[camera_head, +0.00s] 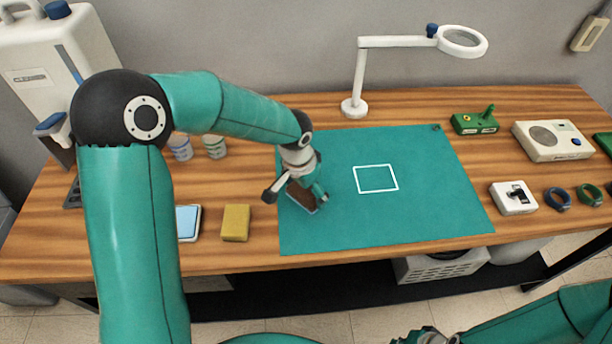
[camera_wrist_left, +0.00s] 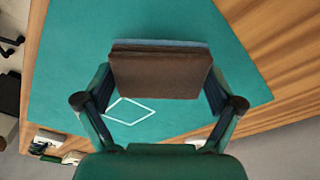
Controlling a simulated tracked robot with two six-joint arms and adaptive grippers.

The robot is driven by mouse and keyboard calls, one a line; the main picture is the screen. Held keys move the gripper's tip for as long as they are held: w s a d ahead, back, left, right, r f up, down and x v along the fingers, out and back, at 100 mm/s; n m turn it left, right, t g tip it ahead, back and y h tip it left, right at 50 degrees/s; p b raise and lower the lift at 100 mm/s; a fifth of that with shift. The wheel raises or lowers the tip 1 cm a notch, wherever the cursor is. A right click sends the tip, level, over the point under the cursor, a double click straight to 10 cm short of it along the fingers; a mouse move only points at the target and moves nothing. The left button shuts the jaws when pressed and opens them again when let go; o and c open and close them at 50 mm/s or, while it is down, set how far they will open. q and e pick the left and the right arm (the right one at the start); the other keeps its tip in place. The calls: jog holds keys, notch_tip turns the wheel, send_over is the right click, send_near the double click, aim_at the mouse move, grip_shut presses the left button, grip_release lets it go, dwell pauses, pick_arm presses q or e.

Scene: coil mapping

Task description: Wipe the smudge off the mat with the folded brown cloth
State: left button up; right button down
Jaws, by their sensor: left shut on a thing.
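The folded brown cloth (camera_head: 302,196) is over the left part of the teal mat (camera_head: 420,200). My left gripper (camera_head: 297,188) is shut on it and points down at the mat. In the left wrist view the cloth (camera_wrist_left: 160,75) sits between the two fingers, with a blue-grey layer along its far edge. I cannot tell whether the cloth touches the mat. I see no clear smudge; the cloth and gripper hide part of the mat. A white square outline (camera_head: 376,178) is marked on the mat. My right gripper (camera_head: 428,337) shows only partly at the bottom edge.
A yellow sponge (camera_head: 236,222) and a pale blue-topped item (camera_head: 188,222) lie left of the mat. A magnifier lamp (camera_head: 354,106) stands behind it. A green device (camera_head: 474,122), a white box (camera_head: 513,197) and rings (camera_head: 558,198) lie to the right. The mat's middle and right are mostly clear.

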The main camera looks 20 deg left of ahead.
pick_arm(q)
jog(key=shift+r+p, duration=1)
jog(key=shift+r, duration=0.85)
